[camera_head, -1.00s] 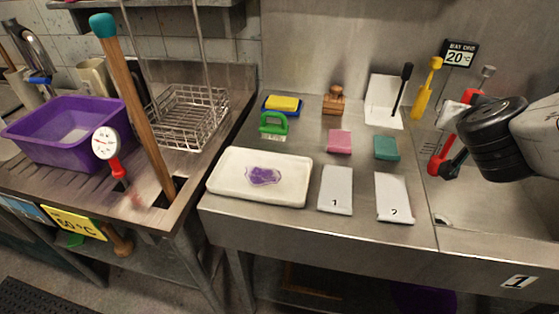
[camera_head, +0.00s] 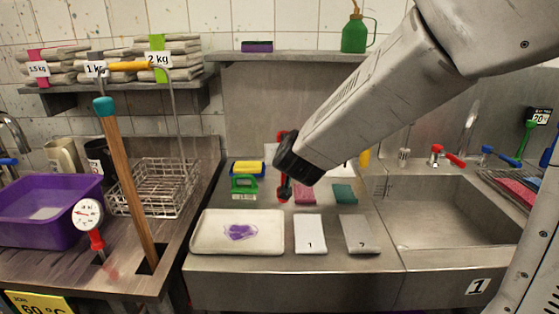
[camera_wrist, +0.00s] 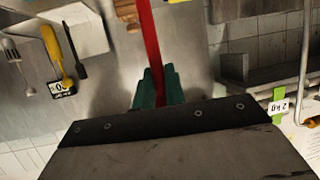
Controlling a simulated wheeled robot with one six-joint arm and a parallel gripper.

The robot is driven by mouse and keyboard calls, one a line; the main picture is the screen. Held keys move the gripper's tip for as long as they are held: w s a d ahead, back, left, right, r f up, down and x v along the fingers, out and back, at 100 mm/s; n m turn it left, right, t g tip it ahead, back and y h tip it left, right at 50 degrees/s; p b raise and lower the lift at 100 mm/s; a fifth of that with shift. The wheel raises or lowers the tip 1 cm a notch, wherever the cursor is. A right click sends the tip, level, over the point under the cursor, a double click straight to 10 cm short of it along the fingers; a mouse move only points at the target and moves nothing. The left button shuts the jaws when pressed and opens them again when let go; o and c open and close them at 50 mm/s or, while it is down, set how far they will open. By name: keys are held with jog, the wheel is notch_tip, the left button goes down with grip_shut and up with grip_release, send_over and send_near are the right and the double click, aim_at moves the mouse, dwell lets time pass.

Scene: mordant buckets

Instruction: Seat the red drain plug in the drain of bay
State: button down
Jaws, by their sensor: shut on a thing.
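My gripper (camera_wrist: 156,88) shows teal fingers in the wrist view, shut on a long red thing (camera_wrist: 148,40) that runs up out of the picture.
A red tap lever (camera_head: 437,149) and a blue tap lever (camera_head: 487,151) stand behind the bay. A drying rack (camera_head: 157,190) is at left.

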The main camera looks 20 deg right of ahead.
jog(key=f+x, duration=0.1)
jog(key=x, duration=0.7)
jog(key=shift+s+d+f, duration=0.1)
jog(key=shift+f, duration=0.15)
jog(key=c, duration=1.5)
grip_release()
jog(key=shift+o, duration=0.2)
jog(key=shift+r, duration=0.1)
jog(key=v, duration=1.2)
